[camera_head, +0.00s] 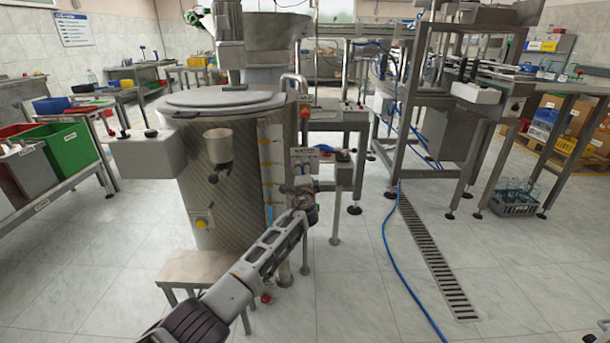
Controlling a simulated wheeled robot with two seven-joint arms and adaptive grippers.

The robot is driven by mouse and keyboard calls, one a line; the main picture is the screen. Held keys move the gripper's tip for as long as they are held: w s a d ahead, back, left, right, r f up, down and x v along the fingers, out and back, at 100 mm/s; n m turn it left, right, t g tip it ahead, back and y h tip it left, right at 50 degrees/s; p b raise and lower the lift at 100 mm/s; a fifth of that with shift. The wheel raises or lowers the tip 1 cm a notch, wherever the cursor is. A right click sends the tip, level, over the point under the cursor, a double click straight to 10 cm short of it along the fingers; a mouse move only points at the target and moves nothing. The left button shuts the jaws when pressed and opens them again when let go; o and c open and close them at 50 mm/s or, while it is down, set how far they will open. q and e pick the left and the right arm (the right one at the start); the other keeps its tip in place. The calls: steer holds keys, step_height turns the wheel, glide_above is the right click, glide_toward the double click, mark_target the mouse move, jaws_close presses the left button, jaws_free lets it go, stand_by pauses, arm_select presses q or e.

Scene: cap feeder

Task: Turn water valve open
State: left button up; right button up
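A steel tank (237,170) stands left of centre, with piping and a small white label plate (304,155) on its right side. A small blue part (325,148), possibly a valve handle, sits just right of the plate. I cannot tell for sure which fitting is the water valve. My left gripper (304,196) is at the pipework below the plate, in front of the tank's right edge. It hides part of the fittings there. Its fingers are too small and dark to tell whether they are open or touching anything. My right gripper is not in view.
A steel step (190,266) stands before the tank, beside my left arm. A blue hose (393,262) and a floor drain grate (437,260) run across the floor to the right. A crate of bottles (514,203) sits farther right. The tiled floor between is mostly clear.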

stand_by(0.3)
arm_select(q)
steer(key=shift+s, duration=0.15)
steer(key=s, duration=1.1)
steer(key=shift+s, duration=0.35)
stand_by(0.4)
steer(key=shift+r, duration=0.1)
stand_by(0.4)
